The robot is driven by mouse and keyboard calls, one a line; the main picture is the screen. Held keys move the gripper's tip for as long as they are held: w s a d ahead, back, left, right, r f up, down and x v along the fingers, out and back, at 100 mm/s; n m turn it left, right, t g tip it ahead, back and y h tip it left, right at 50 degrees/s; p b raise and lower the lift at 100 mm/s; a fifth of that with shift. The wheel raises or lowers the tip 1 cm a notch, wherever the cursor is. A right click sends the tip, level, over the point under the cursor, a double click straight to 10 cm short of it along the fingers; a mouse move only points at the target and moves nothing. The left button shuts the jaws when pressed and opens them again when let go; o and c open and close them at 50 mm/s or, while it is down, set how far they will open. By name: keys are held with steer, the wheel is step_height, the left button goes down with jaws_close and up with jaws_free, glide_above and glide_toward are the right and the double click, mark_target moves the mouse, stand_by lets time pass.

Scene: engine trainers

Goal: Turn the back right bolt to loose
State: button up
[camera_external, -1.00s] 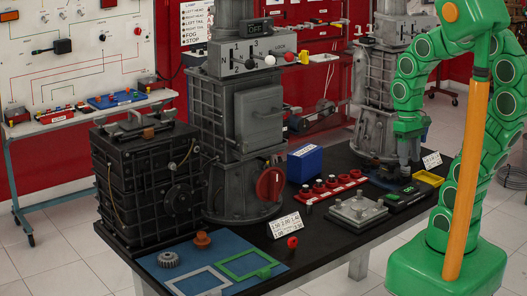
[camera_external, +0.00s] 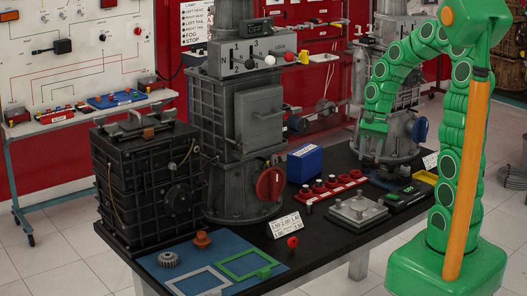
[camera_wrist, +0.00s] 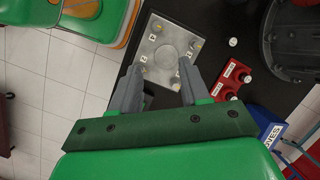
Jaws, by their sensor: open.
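The grey metal plate (camera_external: 357,211) with small upright bolts near its corners lies on the black table, right of centre in the external view. In the wrist view the plate (camera_wrist: 170,50) shows whole bolts, small number labels and a round mark in its middle; the label figures are too small to read surely. My gripper (camera_wrist: 161,70) is open and empty, its two grey fingers pointing towards the plate's near edge. In the external view my gripper (camera_external: 372,135) is high above the table, behind the plate and apart from it. I cannot tell the bolts' rotation.
A red block with buttons (camera_external: 332,188) and a blue box (camera_external: 305,163) stand left of the plate. A dark meter (camera_external: 409,196) and a yellow tray (camera_external: 425,177) lie right of it. Tall grey machine columns (camera_external: 245,120) stand behind. A label stand (camera_external: 285,224) is at the front.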

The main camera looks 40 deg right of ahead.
mark_target(360, 191)
steer(key=w+d+f+m+t+y, duration=0.1)
steer(key=w+d+f+m, duration=0.6)
steer(key=d+f, duration=0.2)
steer(key=shift+x, duration=4.05)
steer(key=shift+w+r, duration=0.1)
steer(key=shift+w, duration=0.1)
jaws_close()
